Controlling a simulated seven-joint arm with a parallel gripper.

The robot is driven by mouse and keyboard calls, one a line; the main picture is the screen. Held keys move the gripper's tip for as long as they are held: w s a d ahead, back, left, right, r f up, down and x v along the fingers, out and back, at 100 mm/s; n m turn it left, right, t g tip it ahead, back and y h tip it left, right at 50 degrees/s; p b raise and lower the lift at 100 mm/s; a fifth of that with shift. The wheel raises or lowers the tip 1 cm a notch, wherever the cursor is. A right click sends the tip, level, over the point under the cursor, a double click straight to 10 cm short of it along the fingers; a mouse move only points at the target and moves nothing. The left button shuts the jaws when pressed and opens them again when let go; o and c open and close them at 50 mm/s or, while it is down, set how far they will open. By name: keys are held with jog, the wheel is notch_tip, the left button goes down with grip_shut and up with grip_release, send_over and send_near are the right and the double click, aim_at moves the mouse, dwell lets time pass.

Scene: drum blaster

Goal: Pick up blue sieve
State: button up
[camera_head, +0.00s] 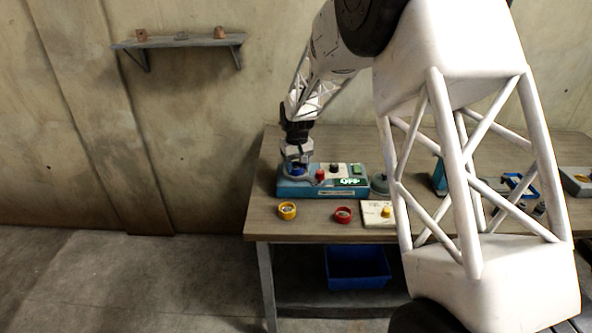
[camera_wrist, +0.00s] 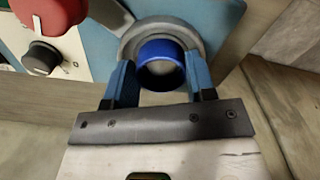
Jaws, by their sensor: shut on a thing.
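The blue sieve (camera_wrist: 162,58) is a short blue ring, seen close in the wrist view. It sits in or just above a round grey seat on the blue machine (camera_wrist: 100,50). My gripper (camera_wrist: 160,82) is shut on the sieve, with one blue fingertip on each side of it. In the head view my gripper (camera_head: 297,158) points down at the left end of the blue machine (camera_head: 322,188), with a bit of the blue sieve (camera_head: 297,169) below it. I cannot tell whether the sieve touches the seat.
The machine bears a red knob (camera_head: 320,174), a black knob (camera_head: 334,168) and a lit green display (camera_head: 349,182). A blue bin (camera_head: 357,268) stands below.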

jog(key=shift+r, duration=0.75)
notch_tip(320, 180, up, 2)
jog(key=shift+r, duration=0.1)
jog(key=s+d, duration=0.1)
jog(key=s, duration=0.6)
jog(key=s+d+r, duration=0.1)
jog(key=s+d, duration=0.1)
jog(key=s, duration=0.6)
jog(key=shift+s+d+r, duration=0.15)
jog(key=shift+s+d, duration=0.1)
jog(key=shift+d, duration=0.05)
jog(key=shift+s, duration=0.1)
jog(key=s+d+f, duration=0.2)
jog(key=s+f, duration=0.1)
jog(key=s, duration=0.4)
jog(key=s+d+f, duration=0.2)
jog(key=s+d, duration=0.1)
jog(key=s, duration=0.5)
jog(key=shift+f, duration=0.4)
jog(key=shift+w, duration=0.15)
jog(key=w+a, duration=0.1)
jog(key=w, duration=0.4)
jog(key=w+a+f, duration=0.1)
jog(key=w, duration=0.4)
jog(key=w+a, duration=0.1)
jog(key=w, duration=0.4)
jog(key=shift+w+f, duration=0.25)
jog(key=shift+f, duration=0.1)
